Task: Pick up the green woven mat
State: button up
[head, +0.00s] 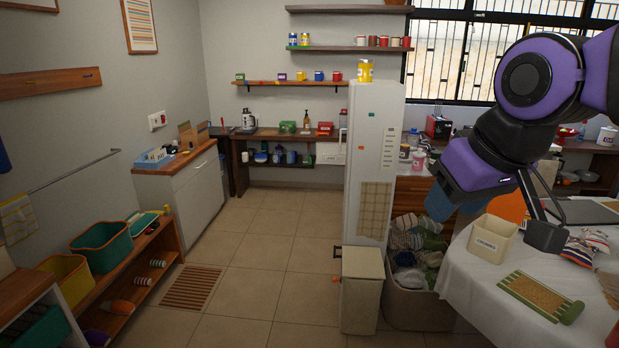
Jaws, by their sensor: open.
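The green woven mat (534,293) lies on the white-clothed table at the lower right in the head view. It has green edges and a tan middle, and a rolled green end at its right. My gripper (546,236) is black and hangs from my purple arm above the table, beyond the mat in the picture and apart from it. It is open, and nothing shows in it. Its fingers are small and partly hidden by my arm.
A cream labelled container (492,239) stands left of my gripper. Patterned cloth bundles (580,249) lie at its right. The table (470,284) is bare left of the mat. A basket of cloths (416,307) and a beige bin (362,292) stand on the floor.

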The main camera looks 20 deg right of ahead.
aim_at(555, 307)
jog(key=i+l+z, duration=0.15)
jog(key=i+z, duration=0.2)
jog(key=z, duration=0.15)
jog(key=i+z, duration=0.5)
jog(key=i+j+z, duration=0.2)
jog(key=z, duration=1.4)
jog(key=i+j, duration=0.05)
